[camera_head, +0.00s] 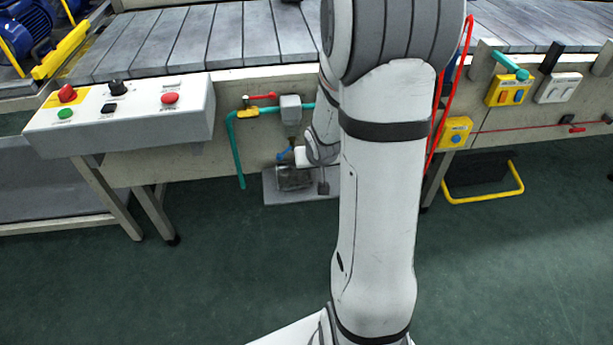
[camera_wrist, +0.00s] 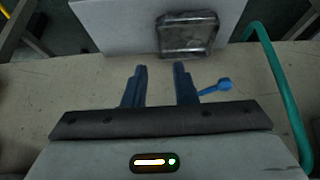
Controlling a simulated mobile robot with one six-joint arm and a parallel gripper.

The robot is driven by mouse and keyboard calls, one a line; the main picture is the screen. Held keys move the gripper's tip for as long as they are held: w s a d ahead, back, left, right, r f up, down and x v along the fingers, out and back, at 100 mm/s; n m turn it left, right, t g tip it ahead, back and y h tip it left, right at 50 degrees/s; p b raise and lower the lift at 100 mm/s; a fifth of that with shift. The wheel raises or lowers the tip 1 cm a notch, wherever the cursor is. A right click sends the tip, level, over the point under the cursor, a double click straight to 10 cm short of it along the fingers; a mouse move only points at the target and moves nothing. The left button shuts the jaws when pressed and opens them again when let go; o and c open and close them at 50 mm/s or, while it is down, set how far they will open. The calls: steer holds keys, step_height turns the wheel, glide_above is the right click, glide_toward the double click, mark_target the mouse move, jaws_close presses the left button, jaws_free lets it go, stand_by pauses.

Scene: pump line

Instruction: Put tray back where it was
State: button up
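The tray is a small, square, see-through grey dish (camera_wrist: 188,36) on a pale grey plate (camera_wrist: 110,25) in the wrist view. In the head view the tray (camera_head: 293,178) sits low under the conveyor on the same plate (camera_head: 279,197), partly hidden by my arm. My gripper (camera_wrist: 159,68) has its two dark blue fingers apart, with only beige surface showing between them. The fingertips are clear of the tray in the picture. In the head view my arm hides most of the gripper, and its fingers cannot be made out clearly.
A blue tap handle (camera_wrist: 215,87) is close beside the right finger in the wrist view. A teal hose (camera_head: 237,150) hangs left of a grey filter block (camera_head: 290,108) with a red valve lever (camera_head: 264,95). A control box (camera_head: 125,115) juts out at left. The green floor is clear.

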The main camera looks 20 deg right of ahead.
steer(key=s+a+r+n+g+y, duration=0.1)
steer(key=s+a+r+g, duration=0.1)
steer(key=s+a+r, duration=0.4)
steer(key=s+a+r+n+g, duration=0.2)
steer(key=s+a+r, duration=0.4)
steer(key=s, duration=0.6)
steer(key=shift+s+a+g+y, duration=0.4)
steer(key=shift+a, duration=0.55)
